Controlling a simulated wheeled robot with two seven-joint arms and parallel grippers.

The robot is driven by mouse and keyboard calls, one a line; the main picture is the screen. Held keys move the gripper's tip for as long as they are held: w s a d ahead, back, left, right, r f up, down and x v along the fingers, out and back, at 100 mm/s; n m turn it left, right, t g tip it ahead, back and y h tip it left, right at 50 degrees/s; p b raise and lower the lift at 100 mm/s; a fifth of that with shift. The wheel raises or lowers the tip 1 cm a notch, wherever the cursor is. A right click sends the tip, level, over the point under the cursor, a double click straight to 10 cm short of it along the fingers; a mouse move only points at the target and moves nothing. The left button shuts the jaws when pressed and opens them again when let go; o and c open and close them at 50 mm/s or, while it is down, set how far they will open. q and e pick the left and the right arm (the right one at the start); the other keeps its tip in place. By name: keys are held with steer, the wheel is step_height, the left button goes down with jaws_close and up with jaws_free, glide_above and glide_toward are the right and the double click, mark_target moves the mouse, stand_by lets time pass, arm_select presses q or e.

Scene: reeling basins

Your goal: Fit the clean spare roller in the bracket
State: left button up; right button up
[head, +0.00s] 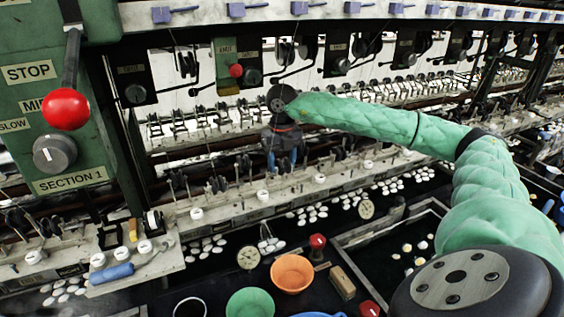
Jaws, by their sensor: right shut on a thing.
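My right arm in its green sleeve reaches across from the right. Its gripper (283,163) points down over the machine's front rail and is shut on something. What it holds is too small and too hidden behind the fingers to make out as the roller. Several small dark brackets (218,185) stand along the rail near the gripper. I cannot tell which one is the task's bracket. Small white round pieces (145,247) sit on the near-left ledge (160,263). My left gripper is not in view.
A blue-handled tool (110,273) lies on the left ledge. A green panel with a red-knobbed lever (66,109) stands at left. An orange bowl (292,273), a green bowl (249,303) and a dial (248,257) are below the rail. White cocoons float in dark basins.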

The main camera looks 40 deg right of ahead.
steer(key=shift+f, duration=0.2)
steer(key=o, duration=1.1)
steer(key=shift+r, duration=0.2)
steer(key=shift+r+p, duration=0.35)
steer(key=shift+r, duration=1)
steer(key=shift+r+p, duration=1.1)
steer(key=shift+r, duration=1.4)
